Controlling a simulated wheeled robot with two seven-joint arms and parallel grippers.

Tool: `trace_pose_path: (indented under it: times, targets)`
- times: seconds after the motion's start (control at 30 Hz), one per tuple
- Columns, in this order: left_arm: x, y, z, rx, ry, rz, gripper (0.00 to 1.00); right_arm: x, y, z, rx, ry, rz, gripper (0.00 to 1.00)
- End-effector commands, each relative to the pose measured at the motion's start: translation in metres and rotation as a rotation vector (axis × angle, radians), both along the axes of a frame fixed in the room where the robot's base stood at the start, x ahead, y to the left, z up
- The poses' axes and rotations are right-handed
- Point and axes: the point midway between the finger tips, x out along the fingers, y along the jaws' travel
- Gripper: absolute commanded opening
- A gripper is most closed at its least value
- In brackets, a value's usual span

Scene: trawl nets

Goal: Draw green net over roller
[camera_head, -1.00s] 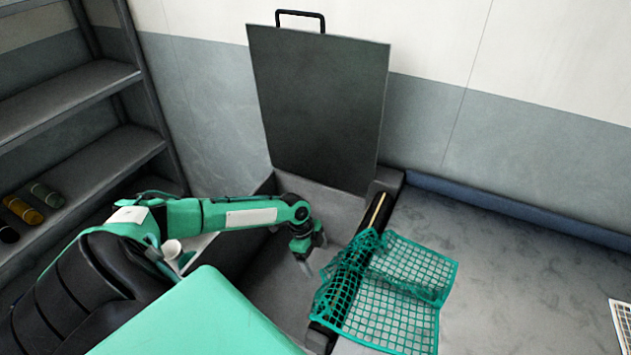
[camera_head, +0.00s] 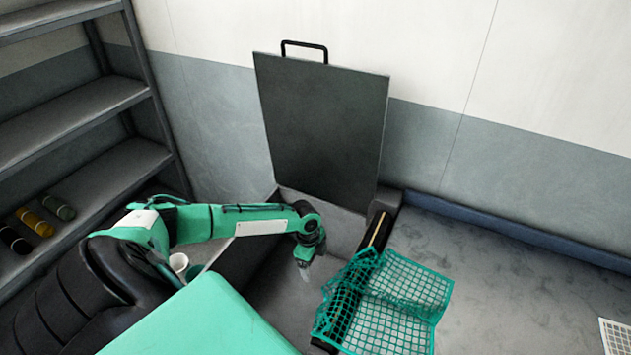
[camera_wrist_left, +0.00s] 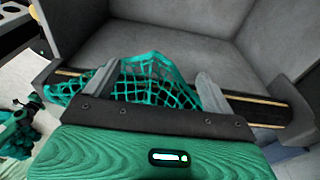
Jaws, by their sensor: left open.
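The green net (camera_head: 395,300) is draped across the roller and spreads onto the grey deck to its right in the head view. The dark roller (camera_head: 378,230), with a pale strip, shows at its bare upper end. My left gripper (camera_head: 304,270) is just left of the roller and net, above the grey bin. In the left wrist view its fingers (camera_wrist_left: 155,90) are open and spread, with part of the net (camera_wrist_left: 150,72) showing between and beyond them. The roller (camera_wrist_left: 258,100) runs across behind them. I cannot tell whether the fingers touch the net. My right gripper is out of view.
An open dark lid (camera_head: 322,130) with a handle stands against the wall behind the grey bin (camera_head: 285,310). Shelves (camera_head: 75,130) with several small rolls stand at left. The deck (camera_head: 520,280) at right is mostly clear.

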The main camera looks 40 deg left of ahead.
Motion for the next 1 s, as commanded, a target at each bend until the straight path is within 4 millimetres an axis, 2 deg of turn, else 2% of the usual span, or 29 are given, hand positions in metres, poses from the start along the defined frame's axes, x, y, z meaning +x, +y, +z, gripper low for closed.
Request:
trace_pose_path:
  times: [0.33,0.47,0.57,0.9,1.0]
  targets:
    - [0.0,0.0,0.001,0.004,0.001,0.0,0.87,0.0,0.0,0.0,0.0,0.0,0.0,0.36]
    - [0.0,0.002,0.009,0.004,-0.001,0.0,0.87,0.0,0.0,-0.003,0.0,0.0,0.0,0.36]
    - [0.0,0.005,0.022,0.006,-0.003,-0.001,0.87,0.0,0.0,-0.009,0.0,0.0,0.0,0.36]
    - [-0.003,0.016,0.097,0.007,-0.002,0.0,0.87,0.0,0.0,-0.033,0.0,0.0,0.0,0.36]
    - [-0.004,0.018,0.115,0.006,-0.002,0.0,0.87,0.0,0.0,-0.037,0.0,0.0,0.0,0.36]
